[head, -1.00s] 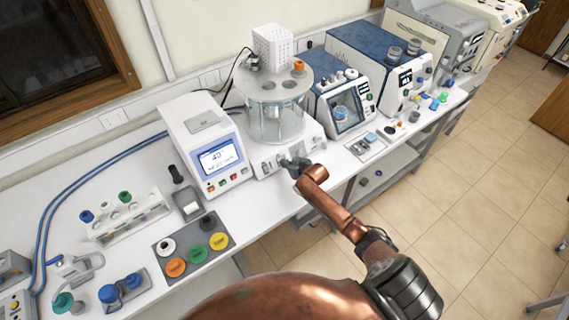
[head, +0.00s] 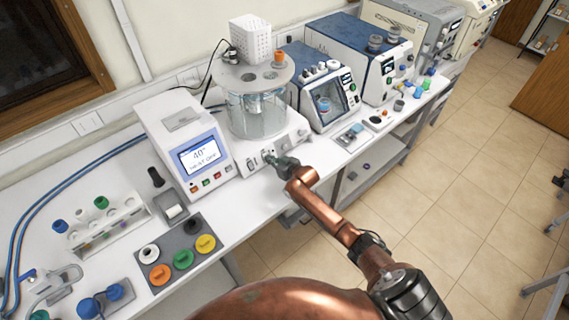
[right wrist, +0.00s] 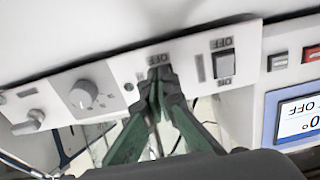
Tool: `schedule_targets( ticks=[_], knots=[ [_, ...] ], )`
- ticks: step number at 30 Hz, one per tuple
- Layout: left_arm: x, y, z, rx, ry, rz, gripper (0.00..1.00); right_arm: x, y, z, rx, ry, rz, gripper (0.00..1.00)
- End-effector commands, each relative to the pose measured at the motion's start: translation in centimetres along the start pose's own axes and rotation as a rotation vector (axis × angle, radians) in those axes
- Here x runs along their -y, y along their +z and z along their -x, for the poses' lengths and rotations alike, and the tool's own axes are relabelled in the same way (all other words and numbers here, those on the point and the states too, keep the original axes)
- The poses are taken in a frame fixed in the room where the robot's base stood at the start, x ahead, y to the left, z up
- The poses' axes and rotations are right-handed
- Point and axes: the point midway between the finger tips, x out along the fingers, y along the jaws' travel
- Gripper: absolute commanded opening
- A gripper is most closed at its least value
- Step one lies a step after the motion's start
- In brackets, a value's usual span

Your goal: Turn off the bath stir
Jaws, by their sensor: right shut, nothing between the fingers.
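The bath (head: 256,118) is a clear glass vessel with a grey lid, standing on a white base with a front control panel (head: 246,160). My right gripper (head: 270,157) is shut and empty, with its green fingertips at this panel. In the right wrist view, the panel (right wrist: 130,88) appears upside down, and the fingertips (right wrist: 160,72) are at a spot labelled OFF, covering most of the switch there. A second rocker switch (right wrist: 223,66), with OFF and ON labels, sits to their right. A round knob (right wrist: 84,94) is to their left. My left gripper is not visible.
A white unit with a lit display (head: 199,155) reading 40° and HEAT OFF stands left of the bath. Coloured caps lie on a grey mat (head: 203,262) at the front. A tube rack (head: 105,230) is farther left. Blue-topped instruments (head: 318,85) stand to the right.

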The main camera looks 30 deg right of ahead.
Motion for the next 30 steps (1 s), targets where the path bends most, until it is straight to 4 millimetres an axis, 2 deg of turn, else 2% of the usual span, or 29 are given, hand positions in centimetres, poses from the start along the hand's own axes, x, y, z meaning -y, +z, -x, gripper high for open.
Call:
schedule_targets(
  ticks=[1, 3, 13, 21, 30],
  knots=[
    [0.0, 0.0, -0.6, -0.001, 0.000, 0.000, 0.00, 0.8, 0.1, -0.6, -0.009, -0.010, 0.003, 0.00],
    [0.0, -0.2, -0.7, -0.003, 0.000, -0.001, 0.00, 1.2, -0.2, -0.9, -0.017, -0.016, 0.006, 0.00],
    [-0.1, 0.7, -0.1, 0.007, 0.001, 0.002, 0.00, 1.2, -0.7, -0.6, -0.017, -0.016, 0.006, 0.00],
    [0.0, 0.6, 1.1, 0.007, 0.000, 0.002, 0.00, 1.1, -2.0, 0.1, -0.020, -0.014, 0.005, 0.00],
    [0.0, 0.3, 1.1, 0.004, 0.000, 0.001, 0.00, 0.8, -1.7, 0.2, -0.016, -0.011, 0.004, 0.00]
  ],
)
